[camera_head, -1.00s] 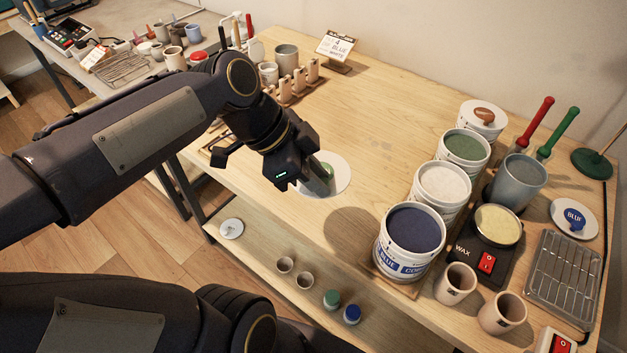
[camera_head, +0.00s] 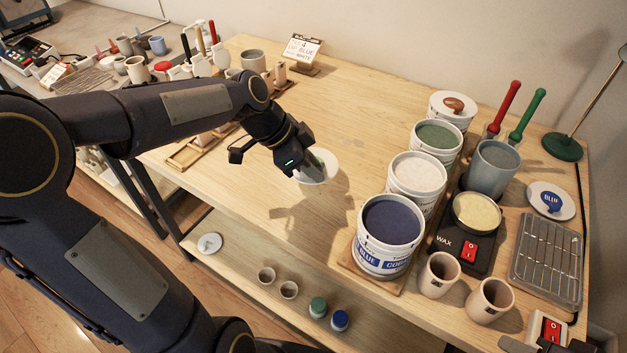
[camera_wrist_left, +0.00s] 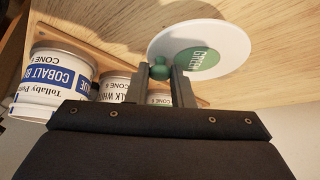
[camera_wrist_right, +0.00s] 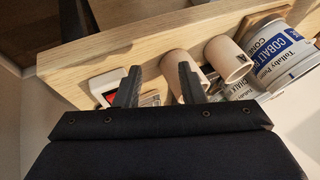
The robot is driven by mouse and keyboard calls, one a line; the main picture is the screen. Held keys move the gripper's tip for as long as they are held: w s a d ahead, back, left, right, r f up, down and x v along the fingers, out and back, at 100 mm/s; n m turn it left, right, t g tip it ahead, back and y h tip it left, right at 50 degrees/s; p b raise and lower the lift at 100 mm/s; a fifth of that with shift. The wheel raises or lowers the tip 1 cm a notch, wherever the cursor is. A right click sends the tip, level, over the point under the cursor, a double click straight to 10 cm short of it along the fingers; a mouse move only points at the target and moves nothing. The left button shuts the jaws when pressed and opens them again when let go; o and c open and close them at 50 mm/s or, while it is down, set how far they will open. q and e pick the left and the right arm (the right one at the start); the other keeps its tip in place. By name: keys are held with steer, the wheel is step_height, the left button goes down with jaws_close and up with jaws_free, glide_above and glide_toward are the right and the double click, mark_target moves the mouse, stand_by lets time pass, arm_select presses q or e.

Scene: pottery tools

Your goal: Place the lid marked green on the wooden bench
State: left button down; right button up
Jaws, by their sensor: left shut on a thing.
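The lid marked green is a white disc with a green label and green knob. It shows in the head view (camera_head: 325,168) and in the left wrist view (camera_wrist_left: 228,50). My left gripper (camera_head: 303,168) is shut on its knob, which sits between the fingers in the left wrist view (camera_wrist_left: 159,70). The lid is above the wooden bench (camera_head: 345,95), with a shadow on the wood below. My right gripper (camera_wrist_right: 157,84) is open and empty in the right wrist view; its fingers are not visible in the head view.
The blue tub (camera_head: 390,235), white tub (camera_head: 415,180) and green tub (camera_head: 437,143) stand in a row right of the lid. A wax warmer (camera_head: 467,240), cups and a wire rack (camera_head: 547,262) lie further right. The bench's middle is bare.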

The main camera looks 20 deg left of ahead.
arm_select(q)
steer(key=f+b, duration=0.1)
steer(key=f, duration=0.1)
steer(key=w+f+b, duration=0.1)
steer(key=f, duration=0.1)
steer(key=shift+f+b, duration=0.15)
steer(key=shift+b, duration=0.2)
steer(key=shift+f, duration=0.1)
steer(key=c, duration=1.3)
jaws_free()
